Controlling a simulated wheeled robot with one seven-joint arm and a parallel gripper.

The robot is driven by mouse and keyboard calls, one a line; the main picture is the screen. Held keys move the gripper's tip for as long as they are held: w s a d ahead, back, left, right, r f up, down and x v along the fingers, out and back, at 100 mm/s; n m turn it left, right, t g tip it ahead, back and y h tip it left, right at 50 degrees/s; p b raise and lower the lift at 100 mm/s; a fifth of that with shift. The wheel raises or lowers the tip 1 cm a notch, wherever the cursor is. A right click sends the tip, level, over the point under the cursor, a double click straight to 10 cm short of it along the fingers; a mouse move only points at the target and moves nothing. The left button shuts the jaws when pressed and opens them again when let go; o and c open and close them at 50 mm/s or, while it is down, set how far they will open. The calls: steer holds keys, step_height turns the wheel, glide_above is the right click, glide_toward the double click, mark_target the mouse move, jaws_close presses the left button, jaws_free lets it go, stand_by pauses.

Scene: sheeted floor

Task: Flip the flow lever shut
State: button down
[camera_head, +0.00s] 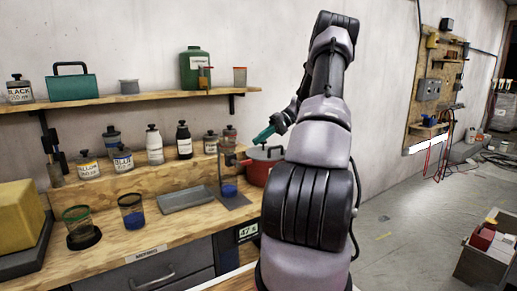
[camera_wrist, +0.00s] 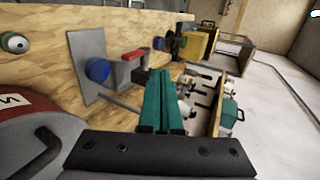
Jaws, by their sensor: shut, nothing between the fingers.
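The flow lever looks to be the red bar (camera_wrist: 134,54) on a grey fitting (camera_wrist: 128,72) in the wrist view. In the head view the fitting is small and its lever is hard to make out beside the red pot (camera_head: 262,167). A blue cup (camera_head: 229,188) stands on a grey plate (camera_head: 235,201) near it; the cup also shows in the wrist view (camera_wrist: 97,70). My gripper (camera_head: 257,141) is above the pot in the head view. Its green fingers (camera_wrist: 165,76) are shut and empty, their tips appearing close to the fitting; contact cannot be told.
Bottles (camera_head: 154,145) line the raised ledge behind the bench. A shelf (camera_head: 130,98) above holds a green toolbox (camera_head: 72,86) and a green canister (camera_head: 195,70). A grey tray (camera_head: 186,199) and two cups, one of them blue (camera_head: 132,212), are at left. My arm hides the bench's right end.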

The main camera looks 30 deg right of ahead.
steer(key=v, duration=0.7)
steer(key=shift+f, duration=0.3)
steer(key=shift+d, duration=0.15)
steer(key=s+a+r+h, duration=0.2)
steer(key=a+r+h, duration=0.15)
steer(key=a, duration=0.35)
steer(key=s+a+r+m+h, duration=0.1)
steer(key=s+a+r+h, duration=0.1)
steer(key=a+r, duration=0.3)
steer(key=s+a+r+h, duration=0.3)
steer(key=a, duration=0.5)
steer(key=s+a+r+m+t+h, duration=0.1)
steer(key=s+a+r+t, duration=0.1)
steer(key=s+a, duration=0.3)
steer(key=s+a+r+m+t+h, duration=0.1)
steer(key=s+a+t, duration=0.4)
steer(key=s, duration=0.6)
steer(key=shift+s+r+m+t, duration=0.3)
steer(key=shift+r+m, duration=0.1)
steer(key=shift+m, duration=0.4)
